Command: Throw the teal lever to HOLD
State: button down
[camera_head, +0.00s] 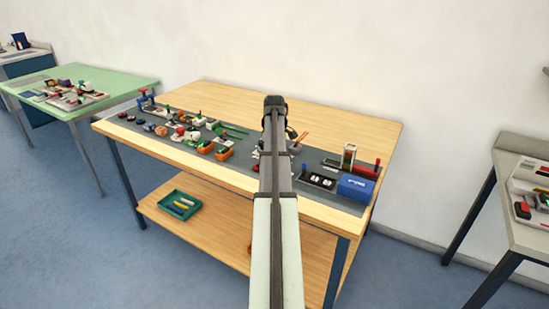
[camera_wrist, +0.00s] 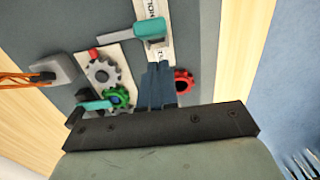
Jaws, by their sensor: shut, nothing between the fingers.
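In the wrist view, a teal lever handle (camera_wrist: 135,29) lies across a white labelled strip (camera_wrist: 160,53) near the top. The lettering on the strip is partly covered and cut off, so I cannot read it whole. My gripper (camera_wrist: 158,72) is shut and empty, with its fingertips just below the lever in the picture and apparently apart from it. A second, smaller teal piece (camera_wrist: 95,105) shows left of the fingers, partly hidden by my gripper. In the head view my arm hides the gripper, and I cannot make out the lever.
Close by in the wrist view are a grey gear (camera_wrist: 101,72), a green gear (camera_wrist: 116,96), a red ring (camera_wrist: 184,82) and a grey block (camera_wrist: 50,70) with orange cords. The head view shows the wooden bench (camera_head: 340,117) with several small devices and a blue box (camera_head: 356,188).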

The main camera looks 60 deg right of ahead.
notch_tip(320, 180, up, 7)
dwell(0.8)
dwell(0.5)
